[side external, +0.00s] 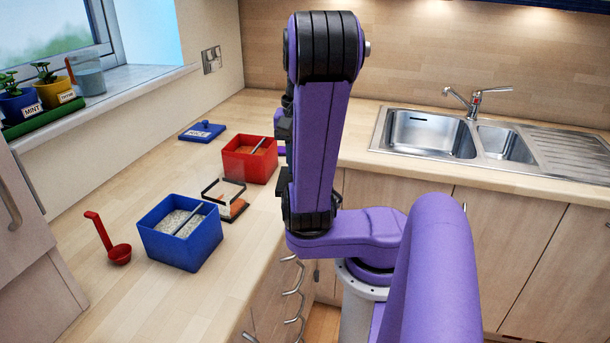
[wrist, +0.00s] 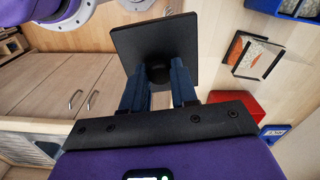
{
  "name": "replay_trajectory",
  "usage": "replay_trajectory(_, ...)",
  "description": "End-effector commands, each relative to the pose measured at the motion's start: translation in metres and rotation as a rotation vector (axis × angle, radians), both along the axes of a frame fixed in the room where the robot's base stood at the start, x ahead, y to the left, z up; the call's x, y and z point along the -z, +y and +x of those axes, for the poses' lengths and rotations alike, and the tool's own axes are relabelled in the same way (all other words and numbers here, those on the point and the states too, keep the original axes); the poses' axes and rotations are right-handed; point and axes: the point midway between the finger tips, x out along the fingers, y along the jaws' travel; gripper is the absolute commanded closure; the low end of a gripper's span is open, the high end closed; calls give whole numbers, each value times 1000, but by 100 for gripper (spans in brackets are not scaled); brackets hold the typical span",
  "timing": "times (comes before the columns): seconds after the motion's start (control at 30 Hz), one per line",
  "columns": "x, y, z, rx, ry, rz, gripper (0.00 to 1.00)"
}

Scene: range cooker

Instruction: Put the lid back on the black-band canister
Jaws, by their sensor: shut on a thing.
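The black-band canister (side external: 225,200) is a clear square box with a black rim and orange contents low inside. It stands open on the counter between the blue and red canisters, and also shows in the wrist view (wrist: 250,57). A flat black square lid (wrist: 150,40) with a round dark knob is in my gripper (wrist: 158,76). The dark blue fingers are shut on the knob. The lid is held clear of the canister, off to one side of it. In the side external view my arm hides the lid and fingers.
An open blue canister (side external: 165,243) with a divider and pale contents stands in front. An open red canister (side external: 240,166) stands behind. A blue lid (side external: 203,131) lies flat at the back. A red ladle (side external: 118,252) is at left; the sink (side external: 430,132) is at right.

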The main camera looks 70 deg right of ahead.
Motion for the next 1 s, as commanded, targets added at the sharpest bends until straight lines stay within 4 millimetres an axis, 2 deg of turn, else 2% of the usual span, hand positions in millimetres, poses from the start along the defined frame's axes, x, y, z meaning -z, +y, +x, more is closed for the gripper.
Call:
replay_trajectory(0.1,-17,-22,31,-218,-1,2,100)
replay_trajectory(0.3,-39,-46,94,-589,-2,3,100)
replay_trajectory(0.5,-51,-52,161,-929,-3,4,100)
replay_trajectory(0.6,-54,-49,188,-1059,-4,5,100)
replay_trajectory(0.7,-55,-46,206,-1150,-5,4,100)
replay_trajectory(0.8,-56,-44,217,-1203,-4,4,100)
replay_trajectory(1.0,-56,-42,221,-1227,-6,4,100)
